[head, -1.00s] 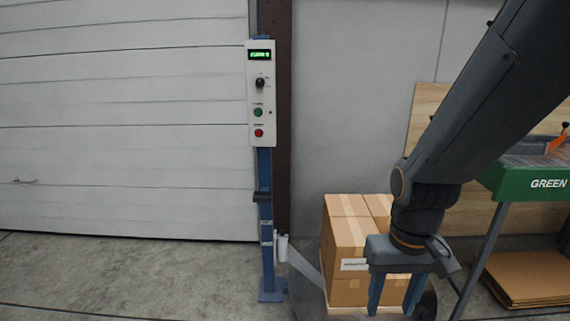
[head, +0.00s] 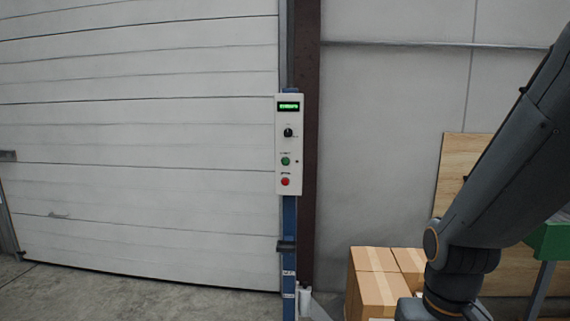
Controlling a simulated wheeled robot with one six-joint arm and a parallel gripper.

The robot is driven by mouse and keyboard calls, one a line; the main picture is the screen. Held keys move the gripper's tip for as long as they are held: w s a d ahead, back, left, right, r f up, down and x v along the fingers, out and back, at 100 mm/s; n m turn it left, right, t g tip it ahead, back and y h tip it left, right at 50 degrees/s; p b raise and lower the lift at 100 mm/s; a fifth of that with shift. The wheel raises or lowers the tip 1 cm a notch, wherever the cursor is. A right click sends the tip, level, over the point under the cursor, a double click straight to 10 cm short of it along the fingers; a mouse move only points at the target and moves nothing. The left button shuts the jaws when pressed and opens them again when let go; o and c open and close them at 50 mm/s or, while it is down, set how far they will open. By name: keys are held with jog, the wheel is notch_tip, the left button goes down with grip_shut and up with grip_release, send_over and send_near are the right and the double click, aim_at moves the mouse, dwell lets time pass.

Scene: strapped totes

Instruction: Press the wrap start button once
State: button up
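A pale control panel (head: 289,145) is mounted on a blue post (head: 289,222), left of the dark brown column. It has a lit green display (head: 288,106) at the top, a black knob (head: 288,132) below that, then a green button (head: 285,161) and a red button (head: 285,181). The small labels are too blurred to read, so I cannot tell which is the wrap start button from them. My arm comes down on the right side. My gripper's fingers are below the picture's lower edge, well below and to the right of the panel.
Stacked cardboard boxes (head: 374,283) stand at the lower right, partly behind my arm. A plywood board (head: 452,171) and a green-topped stand (head: 552,240) are at the right. A closed white shutter door (head: 140,150) fills the left. The floor before it looks clear.

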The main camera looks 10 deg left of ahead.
grip_shut()
dwell(1.4)
